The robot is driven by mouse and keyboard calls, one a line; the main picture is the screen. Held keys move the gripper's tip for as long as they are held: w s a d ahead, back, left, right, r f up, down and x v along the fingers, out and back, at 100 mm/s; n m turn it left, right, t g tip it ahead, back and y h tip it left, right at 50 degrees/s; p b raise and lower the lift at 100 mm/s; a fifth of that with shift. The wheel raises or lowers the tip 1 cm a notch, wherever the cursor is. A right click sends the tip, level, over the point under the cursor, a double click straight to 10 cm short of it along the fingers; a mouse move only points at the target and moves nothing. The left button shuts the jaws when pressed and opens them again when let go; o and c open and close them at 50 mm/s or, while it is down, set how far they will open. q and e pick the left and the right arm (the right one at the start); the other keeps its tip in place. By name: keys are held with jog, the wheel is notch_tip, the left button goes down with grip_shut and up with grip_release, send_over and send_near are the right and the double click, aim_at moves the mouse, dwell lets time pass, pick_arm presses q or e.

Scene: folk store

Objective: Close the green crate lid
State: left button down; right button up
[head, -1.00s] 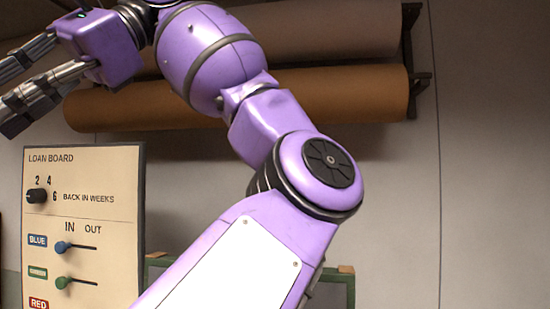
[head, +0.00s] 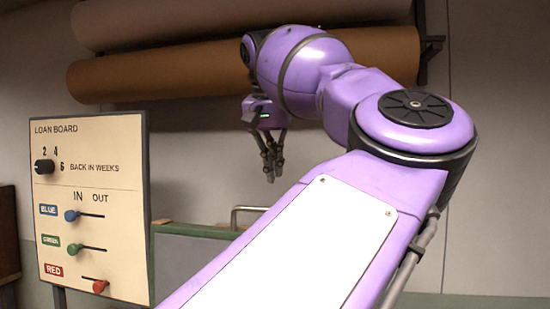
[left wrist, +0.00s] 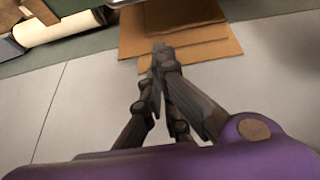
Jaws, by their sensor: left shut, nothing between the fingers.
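A green-edged panel (head: 178,231) with a grey face stands behind my left arm in the head view. It may be the raised crate lid, but my arm hides most of it and I cannot see a crate body. A metal bar handle (head: 248,209) shows by its top edge. My left gripper (head: 270,179) points down, shut and empty, above the bar in the picture; I cannot tell the gap in depth. In the left wrist view its fingertips (left wrist: 161,56) are together with nothing between them. My right gripper is not in view.
A loan board (head: 95,205) with a knob and coloured sliders stands at left. Two large rolls, one orange-brown (head: 170,72), hang on the back wall. In the left wrist view, flat brown sheets (left wrist: 190,50) and a cream roll (left wrist: 58,29) lie beyond bare grey floor.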

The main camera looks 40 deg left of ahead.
pick_arm(q)
jog(key=f, duration=0.1)
jog(key=s+f, duration=0.1)
jog(key=f, duration=0.3)
jog(key=shift+s+d+f, duration=0.15)
jog(key=shift+s+d, duration=0.2)
jog(key=shift+d, duration=0.05)
